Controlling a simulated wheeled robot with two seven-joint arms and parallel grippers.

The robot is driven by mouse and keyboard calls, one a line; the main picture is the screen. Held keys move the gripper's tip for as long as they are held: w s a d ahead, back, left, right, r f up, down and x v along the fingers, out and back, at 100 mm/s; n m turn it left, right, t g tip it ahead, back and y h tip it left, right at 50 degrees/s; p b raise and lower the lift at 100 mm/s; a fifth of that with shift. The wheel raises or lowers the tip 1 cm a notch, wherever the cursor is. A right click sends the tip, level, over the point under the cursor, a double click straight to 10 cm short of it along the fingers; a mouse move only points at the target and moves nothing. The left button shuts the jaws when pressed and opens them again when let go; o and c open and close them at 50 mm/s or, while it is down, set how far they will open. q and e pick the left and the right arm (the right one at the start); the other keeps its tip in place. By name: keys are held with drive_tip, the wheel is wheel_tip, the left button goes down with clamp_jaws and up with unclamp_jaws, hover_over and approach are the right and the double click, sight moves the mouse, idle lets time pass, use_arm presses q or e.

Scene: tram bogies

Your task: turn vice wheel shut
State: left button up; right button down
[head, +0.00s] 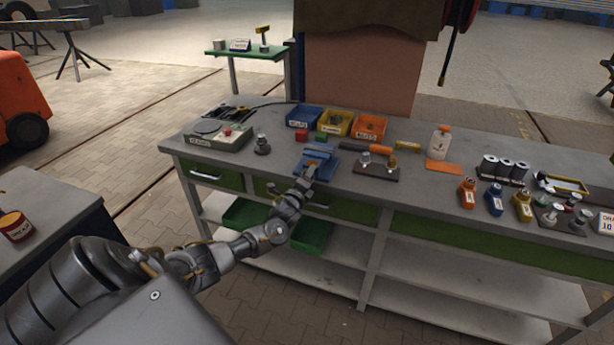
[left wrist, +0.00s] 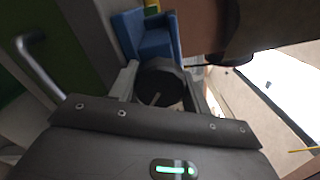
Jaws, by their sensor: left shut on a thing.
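The blue vice (head: 320,154) stands at the front edge of the workbench. Its blue body also shows in the left wrist view (left wrist: 150,38). My left gripper (head: 307,175) reaches it from the front, below the vice. In the left wrist view, a dark round wheel (left wrist: 160,80) sits between the two fingers of my left gripper (left wrist: 165,92), which is shut on it. The wheel is mostly hidden by the gripper in the head view. How far the vice jaws are apart cannot be told. My right gripper is not in view.
The grey workbench (head: 410,200) holds red (head: 301,135) and green (head: 321,137) blocks near the vice. Blue (head: 303,117), yellow (head: 336,122) and orange (head: 369,127) bins stand behind. A dark holder (head: 378,173) is to the right. A drawer handle (left wrist: 38,65) is near my left gripper.

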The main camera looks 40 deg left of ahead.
use_arm(q)
drive_tip(key=m+p, duration=0.1)
drive_tip(key=m, duration=0.5)
drive_tip(key=shift+m, duration=0.3)
drive_tip(key=shift+p, duration=0.3)
drive_tip(key=o, duration=1)
drive_tip(key=b+v, duration=0.1)
drive_tip(key=v, duration=0.9)
drive_tip(key=shift+s+d, duration=0.2)
drive_tip(key=shift+s, duration=0.15)
